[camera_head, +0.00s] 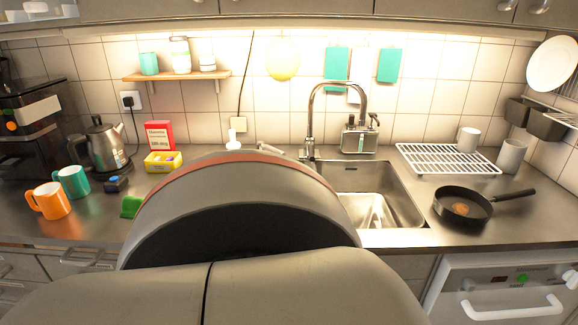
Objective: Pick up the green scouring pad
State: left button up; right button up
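A small green piece that looks like the scouring pad (130,207) lies on the steel counter (95,222), left of the sink. Its right side is hidden behind a large grey part of my own arm, which fills the lower middle of the view. Neither of my grippers shows, so I cannot see where they are relative to the pad or whether they hold anything.
Left of the pad stand an orange mug (50,201), a teal mug (72,182) and a small black-and-blue item (117,184). Behind are a kettle (105,146) and a yellow box (163,162). Right are the sink (400,200), a frying pan (463,205) and a white rack (447,158).

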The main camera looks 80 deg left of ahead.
aim_at(130, 205)
jog(key=j+u, duration=0.2)
jog(key=u, duration=3.45)
jog(key=j, duration=0.05)
